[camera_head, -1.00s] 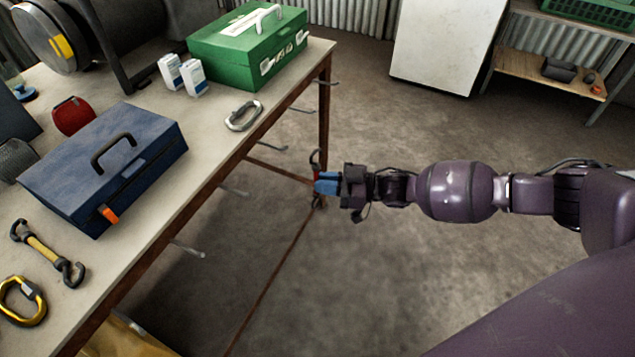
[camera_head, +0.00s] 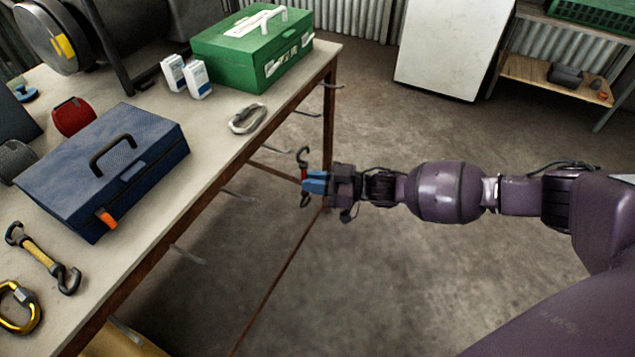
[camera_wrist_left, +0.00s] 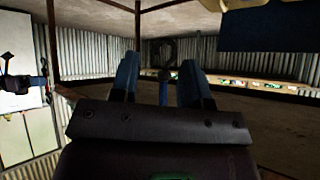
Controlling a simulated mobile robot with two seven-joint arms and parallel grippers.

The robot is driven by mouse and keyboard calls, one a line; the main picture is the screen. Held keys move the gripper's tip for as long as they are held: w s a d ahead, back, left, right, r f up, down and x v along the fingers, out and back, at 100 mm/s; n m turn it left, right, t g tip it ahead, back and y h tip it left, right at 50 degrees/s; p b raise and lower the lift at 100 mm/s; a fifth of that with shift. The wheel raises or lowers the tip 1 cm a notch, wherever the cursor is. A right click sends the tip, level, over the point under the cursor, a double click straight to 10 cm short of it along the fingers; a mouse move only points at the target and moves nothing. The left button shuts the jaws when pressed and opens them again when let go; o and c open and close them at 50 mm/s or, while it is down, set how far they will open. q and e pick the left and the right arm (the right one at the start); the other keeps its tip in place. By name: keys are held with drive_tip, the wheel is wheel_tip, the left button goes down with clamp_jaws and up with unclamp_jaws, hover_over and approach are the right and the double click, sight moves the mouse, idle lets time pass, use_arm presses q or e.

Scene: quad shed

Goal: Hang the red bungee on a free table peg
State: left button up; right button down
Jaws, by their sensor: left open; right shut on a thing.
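My right gripper (camera_head: 314,184) is shut on the red bungee (camera_head: 303,174), a short red band with dark hooks at both ends. The fingers cover most of its middle; one hook shows above them and one below. It is held upright off the table's right edge, apart from the pegs in this picture. Metal table pegs stick out along that edge: one near the far corner (camera_head: 331,86), one by the front (camera_head: 190,257), and one between (camera_head: 240,197). These pegs look bare. My left gripper (camera_wrist_left: 160,80) shows only in the left wrist view, open and empty.
On the table (camera_head: 215,150) are a blue toolbox (camera_head: 105,170), a green case (camera_head: 250,50), a silver carabiner (camera_head: 248,118), a yellow bungee (camera_head: 42,255) and a yellow carabiner (camera_head: 15,310). The floor right of the table (camera_head: 390,290) is clear.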

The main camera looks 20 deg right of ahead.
drive_tip(key=shift+w+a+f, duration=0.15)
drive_tip(key=shift+w+a, duration=0.4)
drive_tip(key=shift+w, duration=0.15)
use_arm(q)
drive_tip(key=shift+w+d+m+b, duration=0.2)
drive_tip(key=shift+w+m+b, duration=0.15)
drive_tip(key=shift+b, duration=0.6)
use_arm(e)
drive_tip(key=shift+w+a+f, duration=0.35)
drive_tip(key=shift+w+a, duration=0.1)
drive_tip(key=shift+w, duration=0.15)
drive_tip(key=shift+w+a+f, duration=0.35)
drive_tip(key=shift+w+a, duration=0.1)
drive_tip(key=shift+w, duration=0.1)
use_arm(q)
drive_tip(key=shift+f, duration=0.15)
use_arm(e)
drive_tip(key=c, duration=1.1)
unclamp_jaws()
